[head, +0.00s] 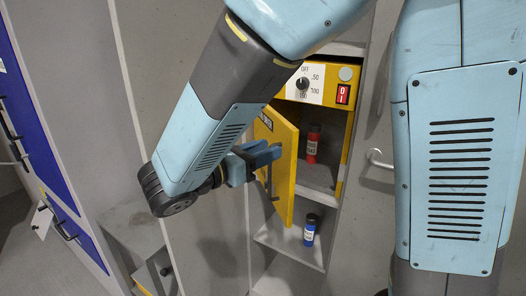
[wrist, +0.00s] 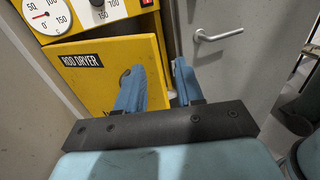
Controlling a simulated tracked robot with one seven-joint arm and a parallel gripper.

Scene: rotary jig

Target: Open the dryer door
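The yellow dryer door (head: 283,168) stands swung out from its cabinet, with the inside showing to its right in the head view. In the wrist view the door (wrist: 108,88) carries a black "ROD DRYER" label (wrist: 82,61). My gripper (head: 268,156) is at the door's outer side, close to the handle.
A red bottle (head: 313,144) stands inside the dryer and a blue bottle (head: 310,231) on the shelf below. The control panel (head: 322,84) with a dial and red switch is above. A lever handle (head: 380,160) is on the grey surface to the right.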

